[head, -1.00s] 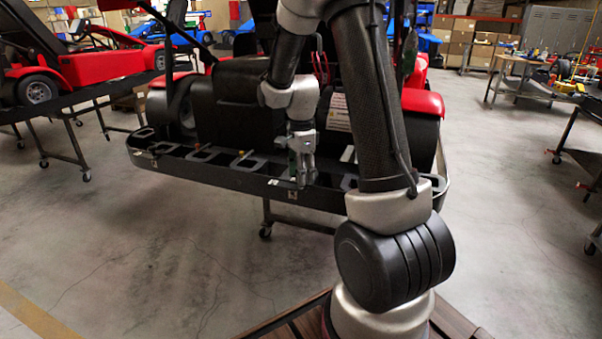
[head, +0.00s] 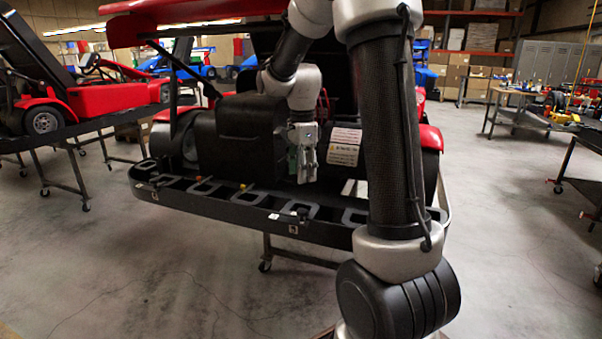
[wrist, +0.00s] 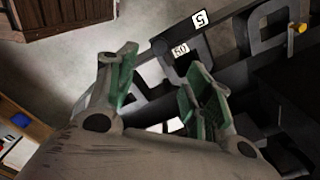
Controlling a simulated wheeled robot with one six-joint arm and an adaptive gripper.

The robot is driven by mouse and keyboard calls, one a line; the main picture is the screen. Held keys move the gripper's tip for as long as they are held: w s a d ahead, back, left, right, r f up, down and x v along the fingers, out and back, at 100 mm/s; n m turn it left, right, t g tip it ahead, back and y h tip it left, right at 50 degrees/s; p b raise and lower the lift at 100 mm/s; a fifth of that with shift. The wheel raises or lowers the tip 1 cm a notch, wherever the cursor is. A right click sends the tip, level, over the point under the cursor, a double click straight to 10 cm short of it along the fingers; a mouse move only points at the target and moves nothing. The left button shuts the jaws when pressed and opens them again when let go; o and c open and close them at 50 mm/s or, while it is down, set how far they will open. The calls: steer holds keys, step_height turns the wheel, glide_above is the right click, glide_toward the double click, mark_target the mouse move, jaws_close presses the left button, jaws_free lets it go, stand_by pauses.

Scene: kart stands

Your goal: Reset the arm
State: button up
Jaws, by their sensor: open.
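My gripper (head: 305,165) hangs pointing down in front of the kart's black rear box, above the tray edge of the kart stand. In the wrist view my gripper (wrist: 157,88) shows two green-padded fingers spread apart with nothing between them. The black kart stand (head: 235,207) has a row of grey cut-out plates along its near edge. The red kart (head: 430,137) rests on it, partly hidden behind my arm. In the wrist view, the stand's rail carries white labels reading 5 and 50 (wrist: 180,50).
Another red kart (head: 105,93) stands on a stand at the left. A workbench (head: 515,110) with tools and grey lockers (head: 560,62) are at the back right. A dark stand (head: 580,150) is at the right edge. Concrete floor (head: 500,220) lies clear between them.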

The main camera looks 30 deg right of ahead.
steer(key=s+a+r+n+t, duration=0.2)
steer(key=s+r+n, duration=0.1)
steer(key=s+n, duration=0.6)
steer(key=s+a+r+n+t, duration=0.2)
steer(key=s+n, duration=0.8)
steer(key=s, duration=0.5)
steer(key=shift+a+r+n, duration=0.3)
steer(key=shift+a+r, duration=0.4)
steer(key=shift+r, duration=0.5)
